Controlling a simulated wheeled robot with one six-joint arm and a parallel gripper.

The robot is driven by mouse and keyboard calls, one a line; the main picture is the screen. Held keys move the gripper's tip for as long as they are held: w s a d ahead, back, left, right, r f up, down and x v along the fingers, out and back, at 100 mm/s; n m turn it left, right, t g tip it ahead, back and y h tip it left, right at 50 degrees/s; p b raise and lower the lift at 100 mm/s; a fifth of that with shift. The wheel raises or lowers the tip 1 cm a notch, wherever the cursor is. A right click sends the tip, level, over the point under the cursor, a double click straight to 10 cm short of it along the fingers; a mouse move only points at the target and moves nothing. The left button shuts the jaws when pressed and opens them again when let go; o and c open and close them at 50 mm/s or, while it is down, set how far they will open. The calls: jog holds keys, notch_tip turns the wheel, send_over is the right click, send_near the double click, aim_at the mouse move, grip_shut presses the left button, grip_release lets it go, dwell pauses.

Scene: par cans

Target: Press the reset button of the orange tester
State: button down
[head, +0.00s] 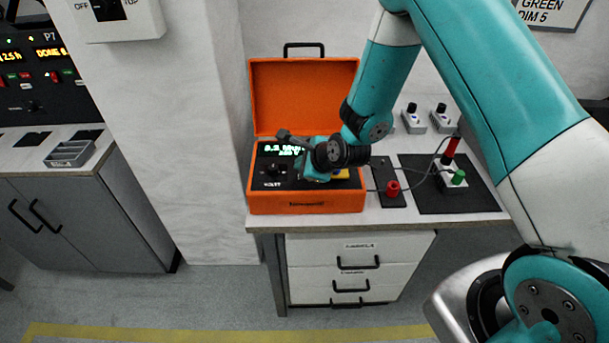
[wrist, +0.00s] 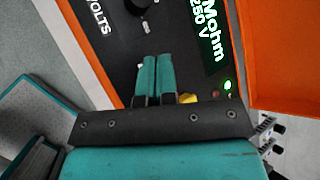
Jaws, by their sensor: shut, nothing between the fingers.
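The orange tester (head: 307,202) is an open orange case with its lid up, on the bench in the head view. Its black panel (wrist: 105,62) fills much of the wrist view, with a round knob (wrist: 138,4) and a lit green display (wrist: 210,32). A yellow part (wrist: 188,98) shows beside my fingers, partly hidden by my gripper; it also shows in the head view (head: 342,174). I cannot tell which part is the reset button. My gripper (wrist: 156,58) is shut and empty over the panel, and I cannot tell whether it touches it.
A red post (head: 393,188), a black mat (head: 480,202) and small grey boxes (head: 412,119) stand right of the tester. The raised lid (head: 290,95) is behind my gripper. Drawers (head: 320,247) are below the bench. A grey cabinet (head: 90,225) stands at left.

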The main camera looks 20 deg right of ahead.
dwell(0.6)
jog(key=shift+f, duration=0.4)
jog(key=shift+f+b, duration=0.35)
jog(key=shift+b, duration=0.15)
dwell(0.3)
jog(key=shift+r, duration=0.1)
jog(key=shift+r+p, duration=0.65)
notch_tip(320, 180, up, 5)
jog(key=p, duration=0.4)
jog(key=shift+r, duration=0.1)
dwell(0.9)
